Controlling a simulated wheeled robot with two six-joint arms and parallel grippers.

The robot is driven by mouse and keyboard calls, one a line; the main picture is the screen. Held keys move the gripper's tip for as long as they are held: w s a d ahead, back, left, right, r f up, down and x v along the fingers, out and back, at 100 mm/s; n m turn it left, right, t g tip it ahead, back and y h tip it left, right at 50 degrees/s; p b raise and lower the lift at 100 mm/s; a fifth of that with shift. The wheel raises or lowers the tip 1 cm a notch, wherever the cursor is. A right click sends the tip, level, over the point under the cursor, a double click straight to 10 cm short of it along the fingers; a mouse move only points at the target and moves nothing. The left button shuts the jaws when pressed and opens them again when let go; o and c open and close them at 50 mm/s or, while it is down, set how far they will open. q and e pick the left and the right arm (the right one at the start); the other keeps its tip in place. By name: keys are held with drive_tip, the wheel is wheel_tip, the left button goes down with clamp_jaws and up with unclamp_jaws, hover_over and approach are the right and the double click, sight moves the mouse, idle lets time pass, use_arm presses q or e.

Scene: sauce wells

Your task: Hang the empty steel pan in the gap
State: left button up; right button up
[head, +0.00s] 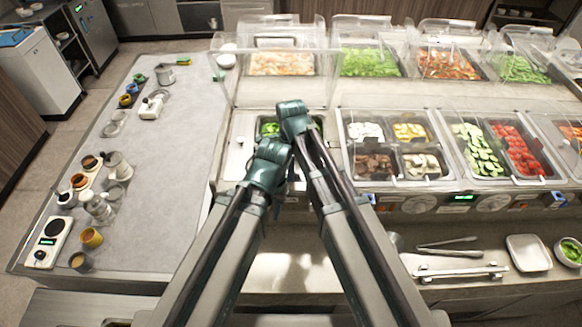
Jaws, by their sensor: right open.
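My two arms reach up the middle of the head view and cover much of the nearest well. My right gripper (294,176) is open, mostly hidden among the arm links, in front of that well; I see nothing held in it. My left gripper is hidden behind its own arm. The well (238,145) has a pale bare part at its left and green food (270,129) behind the arms. I cannot make out the empty steel pan clearly, nor the whole gap.
Filled food wells (373,163) stand right of my arms, with clear guards behind.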

use_arm(q)
wheel_tip(320, 180, up, 10)
drive_tip(key=p, duration=0.8)
drive_tip(key=shift+p, duration=0.3)
use_arm(e)
wheel_tip(320, 180, up, 10)
use_arm(q)
drive_tip(key=shift+f, duration=0.1)
use_arm(e)
drive_tip(key=shift+f, duration=0.1)
